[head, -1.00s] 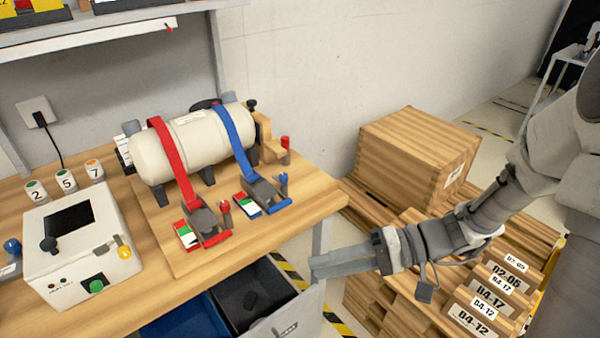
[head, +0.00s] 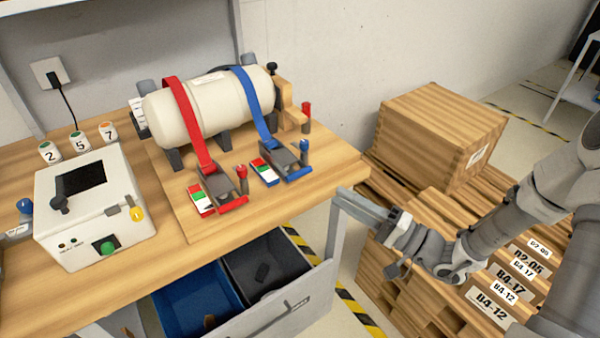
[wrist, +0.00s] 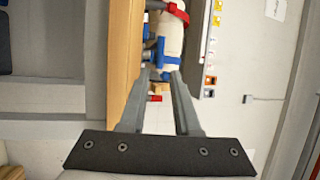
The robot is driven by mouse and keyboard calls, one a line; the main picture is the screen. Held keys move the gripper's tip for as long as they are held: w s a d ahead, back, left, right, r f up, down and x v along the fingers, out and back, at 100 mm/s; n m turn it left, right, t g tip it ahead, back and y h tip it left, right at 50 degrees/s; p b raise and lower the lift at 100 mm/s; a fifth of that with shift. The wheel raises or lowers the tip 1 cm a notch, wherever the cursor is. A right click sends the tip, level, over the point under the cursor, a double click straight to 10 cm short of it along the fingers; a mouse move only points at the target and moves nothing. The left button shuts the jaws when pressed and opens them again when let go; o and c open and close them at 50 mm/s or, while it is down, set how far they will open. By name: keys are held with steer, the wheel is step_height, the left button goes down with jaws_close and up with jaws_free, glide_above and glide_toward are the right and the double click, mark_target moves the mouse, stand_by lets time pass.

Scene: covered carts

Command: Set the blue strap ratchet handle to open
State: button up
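The blue strap (head: 259,112) runs over a cream tank (head: 212,107) on the bench. Its ratchet (head: 283,162) sits at the front, with a grey body on a blue base and a blue-topped grey post (head: 304,150) at its right end. A green, white and red marker plate (head: 265,171) lies at its left end. My gripper (head: 343,200) is off the bench's right front corner, right of the ratchet, touching nothing visible. In the wrist view my gripper (wrist: 158,78) has its fingers apart with nothing held; the blue strap (wrist: 165,57) shows beyond the tips.
A red strap (head: 187,122) and red-based ratchet (head: 221,188) stand left of the blue one. A control box (head: 95,205) sits farther left. An open drawer (head: 275,320) juts out below the bench. Stacked pallets and a wooden crate (head: 437,135) are at right.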

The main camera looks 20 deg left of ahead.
mark_target(300, 173)
steer(key=x, duration=1.1)
steer(key=shift+a+r, duration=0.1)
steer(key=shift+a, duration=0.15)
jaws_close()
stand_by(0.8)
